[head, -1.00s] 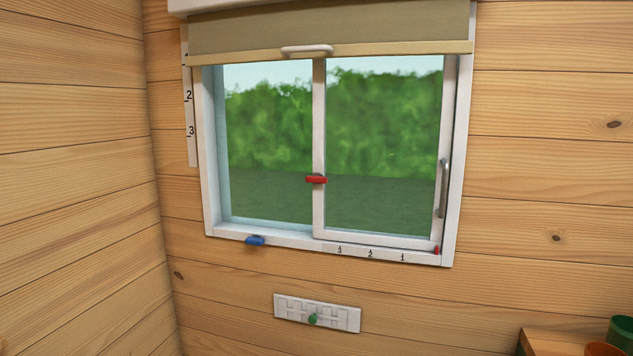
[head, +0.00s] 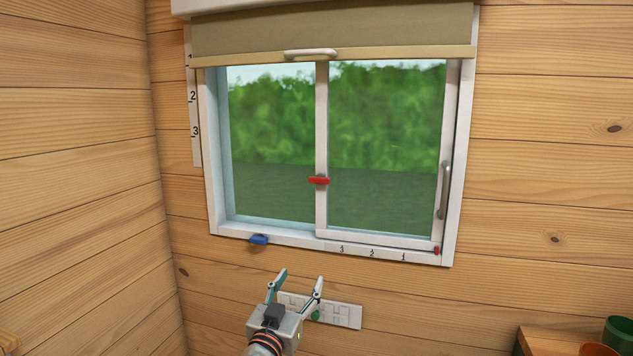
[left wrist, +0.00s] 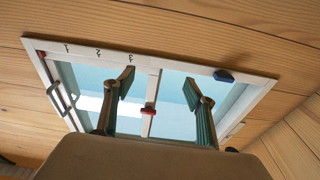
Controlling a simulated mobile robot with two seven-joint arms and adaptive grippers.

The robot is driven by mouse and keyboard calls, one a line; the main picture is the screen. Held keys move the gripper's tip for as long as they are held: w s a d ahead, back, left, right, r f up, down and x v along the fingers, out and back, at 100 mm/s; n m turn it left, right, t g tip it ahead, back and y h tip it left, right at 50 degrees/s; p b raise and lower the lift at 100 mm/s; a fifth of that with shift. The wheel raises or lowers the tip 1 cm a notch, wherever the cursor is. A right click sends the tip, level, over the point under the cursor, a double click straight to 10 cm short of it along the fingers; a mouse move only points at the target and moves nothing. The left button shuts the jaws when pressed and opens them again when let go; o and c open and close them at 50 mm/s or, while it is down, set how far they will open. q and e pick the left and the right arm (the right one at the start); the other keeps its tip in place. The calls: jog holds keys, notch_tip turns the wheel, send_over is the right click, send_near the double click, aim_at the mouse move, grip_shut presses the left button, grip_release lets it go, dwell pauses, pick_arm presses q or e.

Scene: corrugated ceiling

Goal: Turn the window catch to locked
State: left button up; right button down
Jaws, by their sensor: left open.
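The window (head: 385,150) has a white frame with two panes. A small red catch (head: 318,181) sits on the upright bar between them, its lever lying roughly level. In the left wrist view the red catch (left wrist: 149,111) shows between my open fingers, apart from them. A blue piece (head: 258,239) sits on the lower frame at left; it also shows in the left wrist view (left wrist: 223,75). My left gripper (head: 301,275) is open and empty, pointing up below the window, lower than the red catch in the picture. My right gripper is out of view.
A white slotted plate (head: 348,316) with a green knob (head: 315,315) is on the wall, partly hidden behind my left gripper. A grey handle (head: 443,190) is on the window's right side. A blind (head: 400,30) hangs above. A wooden shelf (head: 540,342) with pots stands lower right.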

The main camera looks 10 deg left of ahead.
aim_at(318, 180)
pick_arm(q)
jog(key=w+d+r+t, duration=0.1)
jog(key=w+r, duration=0.1)
jog(key=r, duration=0.7)
jog(key=w+d+r+t, duration=0.1)
jog(key=w+r+t, duration=0.1)
jog(key=r, duration=0.7)
jog(key=shift+n, duration=0.3)
jog(key=shift+a+x, duration=0.1)
jog(key=shift+x, duration=1.85)
jog(key=shift+a+x, duration=0.15)
jog(key=shift+x, duration=1.85)
jog(key=shift+s+r, duration=0.1)
jog(key=shift+r, duration=0.1)
jog(key=c, duration=1.1)
